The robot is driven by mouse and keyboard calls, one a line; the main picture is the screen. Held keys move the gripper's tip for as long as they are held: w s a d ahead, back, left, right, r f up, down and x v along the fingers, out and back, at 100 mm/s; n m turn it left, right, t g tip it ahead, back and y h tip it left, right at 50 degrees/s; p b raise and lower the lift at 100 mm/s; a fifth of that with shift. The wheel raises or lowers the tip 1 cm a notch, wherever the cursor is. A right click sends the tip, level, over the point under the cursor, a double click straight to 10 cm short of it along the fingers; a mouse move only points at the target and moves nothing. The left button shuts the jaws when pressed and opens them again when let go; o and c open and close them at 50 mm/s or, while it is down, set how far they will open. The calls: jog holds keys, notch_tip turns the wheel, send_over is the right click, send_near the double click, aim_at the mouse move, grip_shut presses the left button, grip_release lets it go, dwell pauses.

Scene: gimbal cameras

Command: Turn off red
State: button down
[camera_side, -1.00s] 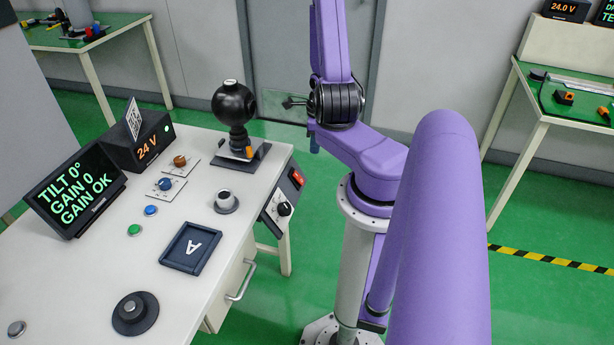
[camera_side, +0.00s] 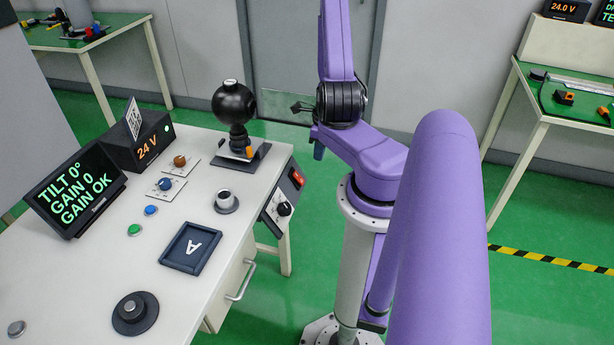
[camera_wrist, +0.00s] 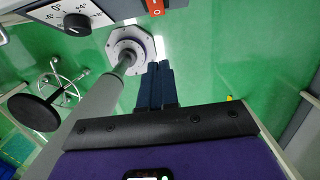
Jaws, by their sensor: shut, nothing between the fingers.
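The red rocker switch (camera_side: 297,177) is on the sloped panel (camera_side: 281,200) at the right end of the white workbench. In the wrist view the red switch (camera_wrist: 156,6) is at the top edge and partly cut off, with a white mark on it. I cannot tell which side is pressed. My gripper (camera_wrist: 158,68) is shut and empty, its dark blue fingers apart from the switch. In the side view the small blue fingers (camera_side: 319,152) show under my arm, to the right of the panel and in the air.
A dial (camera_wrist: 76,22) sits beside the switch on the same panel. A black ball on a stand (camera_side: 233,103) rises from the bench behind the panel. A round stool (camera_wrist: 34,112) shows in the wrist view. The air right of the panel is free.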

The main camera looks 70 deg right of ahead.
aim_at(298, 178)
jog(key=w+f, duration=0.3)
jog(key=f, duration=0.8)
jog(key=shift+w, duration=0.4)
jog(key=shift+w+f, duration=0.1)
jog(key=shift+f, duration=0.1)
jog(key=shift+r, duration=0.1)
dwell(0.4)
jog(key=shift+r, duration=0.7)
